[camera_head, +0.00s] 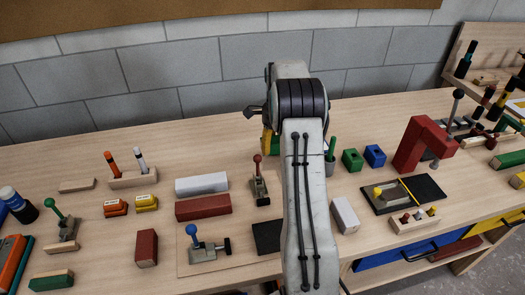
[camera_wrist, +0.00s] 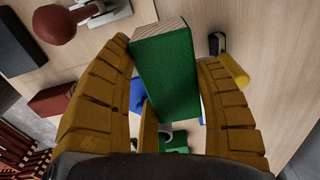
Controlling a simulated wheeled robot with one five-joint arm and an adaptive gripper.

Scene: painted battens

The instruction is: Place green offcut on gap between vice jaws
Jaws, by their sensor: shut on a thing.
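The green offcut (camera_wrist: 168,75) is a painted block with a bare wood end. In the wrist view it is held between the two yellow ribbed fingers of my gripper (camera_wrist: 164,52), which is shut on it. In the head view my arm hides most of the gripper; only a bit of yellow and green (camera_head: 268,140) shows left of the arm, above the back of the bench.
Small green (camera_head: 351,159) and blue (camera_head: 375,155) blocks stand between my arm and the red body. A red-knobbed clamp (camera_head: 259,185) and white and red battens (camera_head: 203,207) lie left of the arm. A dark plate (camera_head: 425,187) lies right. The grey wall is behind.

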